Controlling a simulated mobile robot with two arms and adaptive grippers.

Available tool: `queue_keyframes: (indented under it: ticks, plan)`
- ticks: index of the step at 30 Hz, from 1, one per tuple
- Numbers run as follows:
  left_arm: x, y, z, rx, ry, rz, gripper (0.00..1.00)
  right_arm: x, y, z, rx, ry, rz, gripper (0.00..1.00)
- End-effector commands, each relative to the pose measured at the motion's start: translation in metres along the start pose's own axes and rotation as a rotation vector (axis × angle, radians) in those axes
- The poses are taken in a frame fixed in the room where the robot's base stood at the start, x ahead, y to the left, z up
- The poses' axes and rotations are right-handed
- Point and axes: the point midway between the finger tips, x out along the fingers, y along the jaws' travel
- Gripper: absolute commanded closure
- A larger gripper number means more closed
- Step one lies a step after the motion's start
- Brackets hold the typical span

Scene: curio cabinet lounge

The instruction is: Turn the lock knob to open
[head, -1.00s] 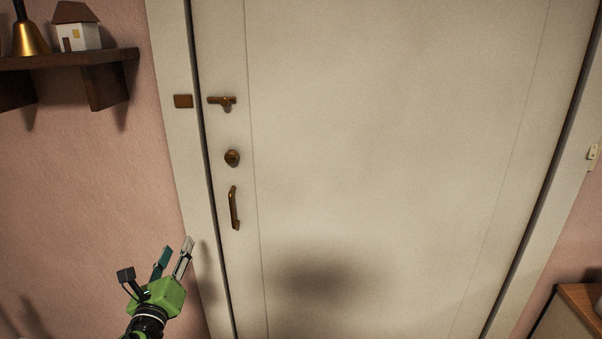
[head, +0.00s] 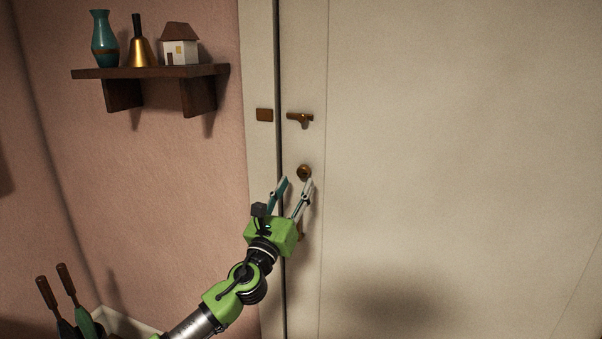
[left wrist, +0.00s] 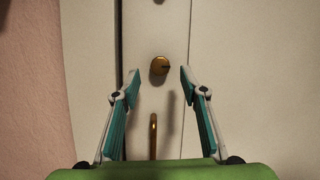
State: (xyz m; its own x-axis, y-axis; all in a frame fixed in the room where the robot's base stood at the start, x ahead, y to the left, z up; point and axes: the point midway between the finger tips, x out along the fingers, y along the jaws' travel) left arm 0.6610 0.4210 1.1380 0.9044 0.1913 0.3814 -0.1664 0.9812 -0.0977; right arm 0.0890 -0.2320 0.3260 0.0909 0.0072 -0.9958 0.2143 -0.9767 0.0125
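The round brass lock knob (head: 304,172) is on the left side of the pale door (head: 430,150). In the left wrist view the knob (left wrist: 159,65) shows just beyond and between the open fingertips, with a dark slot mark on its face. My left gripper (head: 295,182) is open and empty, just below the knob in the head view; I cannot tell how close it is in depth. The brass door handle (left wrist: 153,135) is below the knob, mostly hidden behind my gripper in the head view. My right gripper is not in view.
A brass latch (head: 300,118) is above the knob, beside a brass plate (head: 264,115) on the frame. A wall shelf (head: 150,71) at left holds a teal vase (head: 104,40), a bell (head: 140,50) and a small house (head: 181,46). Tool handles (head: 66,285) stand at lower left.

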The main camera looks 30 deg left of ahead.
Motion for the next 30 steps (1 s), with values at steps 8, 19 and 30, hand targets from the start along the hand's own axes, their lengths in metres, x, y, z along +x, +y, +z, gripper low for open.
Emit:
queue_keyframes:
  ticks: [8, 19, 30]
  plan:
    - [0.037, 0.000, 0.001, -0.001, -0.001, 0.002, 0.60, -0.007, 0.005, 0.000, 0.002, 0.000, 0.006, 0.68]
    - [0.045, 0.000, -0.001, -0.001, 0.001, 0.000, 0.60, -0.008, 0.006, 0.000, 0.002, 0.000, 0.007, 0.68]
    - [0.045, 0.000, -0.001, -0.002, 0.001, 0.000, 0.98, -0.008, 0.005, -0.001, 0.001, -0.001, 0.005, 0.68]
